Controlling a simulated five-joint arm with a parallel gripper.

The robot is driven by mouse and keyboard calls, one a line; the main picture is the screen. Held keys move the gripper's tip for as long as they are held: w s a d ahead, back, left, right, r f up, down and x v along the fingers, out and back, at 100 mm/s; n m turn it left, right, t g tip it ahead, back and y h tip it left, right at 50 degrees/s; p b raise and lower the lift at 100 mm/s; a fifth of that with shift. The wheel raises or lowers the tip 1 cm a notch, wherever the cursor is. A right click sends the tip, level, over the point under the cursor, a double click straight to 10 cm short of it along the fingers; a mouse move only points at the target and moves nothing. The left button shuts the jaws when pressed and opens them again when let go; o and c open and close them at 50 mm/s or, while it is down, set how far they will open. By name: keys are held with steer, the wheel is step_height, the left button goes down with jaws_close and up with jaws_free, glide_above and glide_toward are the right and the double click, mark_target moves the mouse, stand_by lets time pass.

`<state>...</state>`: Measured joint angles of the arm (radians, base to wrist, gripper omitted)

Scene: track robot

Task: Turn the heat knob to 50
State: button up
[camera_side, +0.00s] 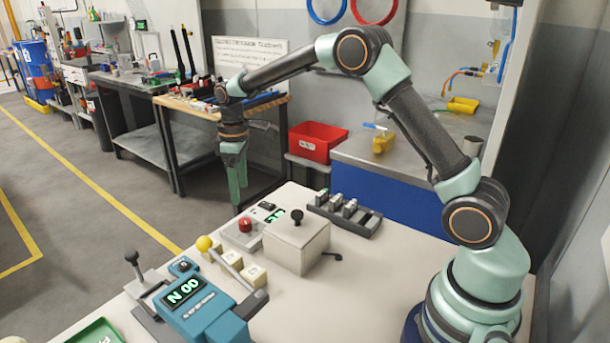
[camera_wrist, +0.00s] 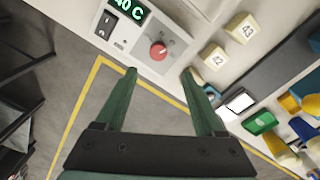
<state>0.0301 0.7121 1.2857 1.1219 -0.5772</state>
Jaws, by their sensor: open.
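The heat knob is a round red knob (camera_wrist: 158,51) on a pale control box (camera_wrist: 147,38). In the side view the knob (camera_side: 245,225) sits on the near left part of that box. A green display (camera_wrist: 131,10) on the box, cut by the frame edge, reads 40 C. A black switch (camera_wrist: 106,25) sits beside it. My gripper (camera_wrist: 160,74) is open, with its two green fingers apart and nothing between them. In the side view my gripper (camera_side: 239,203) points down, above and behind the knob, apart from it. The knob's pointer mark is too small to read.
A pale box with a black knob (camera_side: 297,246) stands right of the heat box. A dark rack (camera_side: 345,212) stands behind.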

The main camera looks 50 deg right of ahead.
mark_target(244, 221)
step_height(244, 221, down, 9)
steer(key=shift+w+d+f, duration=0.1)
steer(key=shift+d+f, duration=0.05)
steer(key=shift+f, duration=0.05)
stand_by(0.3)
jaws_close()
